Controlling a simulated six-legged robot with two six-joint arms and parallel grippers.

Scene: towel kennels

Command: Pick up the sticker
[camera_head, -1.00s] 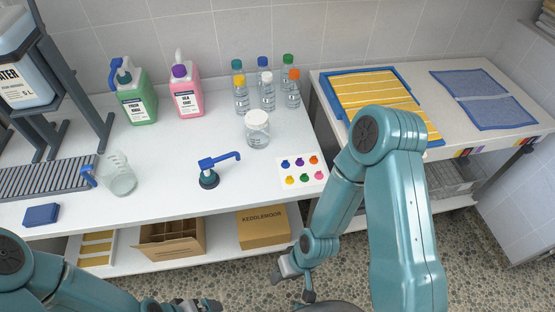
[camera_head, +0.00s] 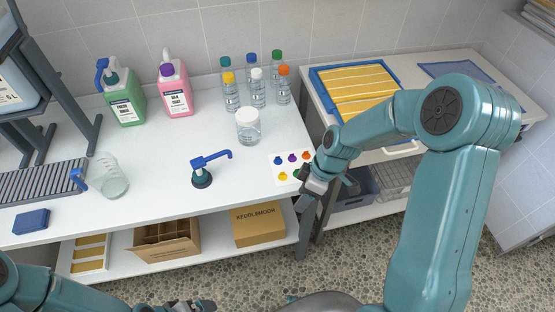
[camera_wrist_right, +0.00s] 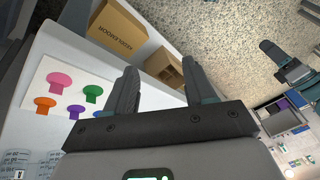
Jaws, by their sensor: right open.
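The white sticker sheet (camera_head: 275,168) lies flat at the front right of the white table. Blue (camera_head: 278,160), purple (camera_head: 292,157), orange (camera_head: 305,155) and yellow (camera_head: 283,176) stickers show on it. The green one is partly covered, and the pink one is hidden by my right gripper (camera_head: 303,192). In the right wrist view, pink (camera_wrist_right: 60,80) and green (camera_wrist_right: 92,91) stickers show beside the fingers. My right gripper (camera_wrist_right: 160,78) is open and empty at the table's front edge, next to the sheet. My left gripper (camera_head: 190,305) is at the bottom edge, its jaws unclear.
Cardboard boxes (camera_head: 258,225) sit on the lower shelf. A yellow striped towel (camera_head: 350,85) lies on the right counter.

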